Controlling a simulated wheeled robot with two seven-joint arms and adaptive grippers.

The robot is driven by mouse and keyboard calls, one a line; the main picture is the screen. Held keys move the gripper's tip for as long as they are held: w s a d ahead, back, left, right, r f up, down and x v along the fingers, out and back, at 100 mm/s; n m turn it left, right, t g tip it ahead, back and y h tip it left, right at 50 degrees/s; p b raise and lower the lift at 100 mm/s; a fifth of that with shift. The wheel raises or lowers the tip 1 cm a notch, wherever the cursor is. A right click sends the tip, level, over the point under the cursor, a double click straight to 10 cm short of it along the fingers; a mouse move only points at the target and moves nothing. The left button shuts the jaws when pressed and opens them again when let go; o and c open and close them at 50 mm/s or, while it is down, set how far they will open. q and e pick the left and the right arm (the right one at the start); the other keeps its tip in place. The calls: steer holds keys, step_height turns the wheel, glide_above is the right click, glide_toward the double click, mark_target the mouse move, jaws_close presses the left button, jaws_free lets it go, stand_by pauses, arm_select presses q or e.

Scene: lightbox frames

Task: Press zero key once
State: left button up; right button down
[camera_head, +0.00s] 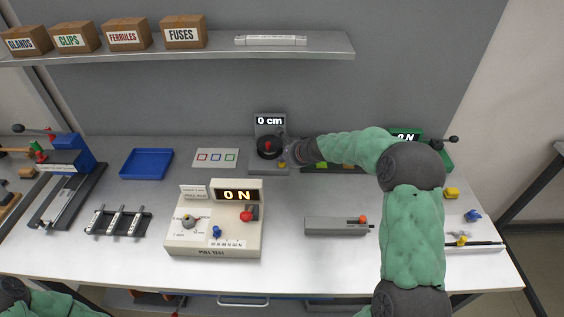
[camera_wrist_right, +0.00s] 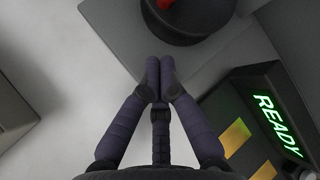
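A grey device (camera_head: 270,166) with a lit "0 cm" display (camera_head: 270,121) stands at the back middle of the bench. It has a black round part (camera_head: 269,148) with a red top, which also shows at the top of the right wrist view (camera_wrist_right: 205,15). A small yellow spot (camera_head: 282,164) is at its right front; I cannot read whether it is the zero key. My right gripper (camera_head: 284,148) is at this device's right side. In the right wrist view its fingertips (camera_wrist_right: 160,62) are together over the device's edge, with nothing visible between them. Contact cannot be told. My left gripper is out of view.
A cream pull-test box (camera_head: 215,240) reading "0 N" stands in front. A dark unit with "READY" (camera_wrist_right: 277,125) is close to the right gripper. A blue tray (camera_head: 147,164) lies left, a grey block (camera_head: 338,226) front right. A shelf (camera_head: 220,48) hangs above.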

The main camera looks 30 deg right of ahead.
mark_target(283, 165)
steer(key=shift+r, duration=0.35)
steer(key=shift+r+p, duration=2.5)
steer(key=shift+p, duration=0.1)
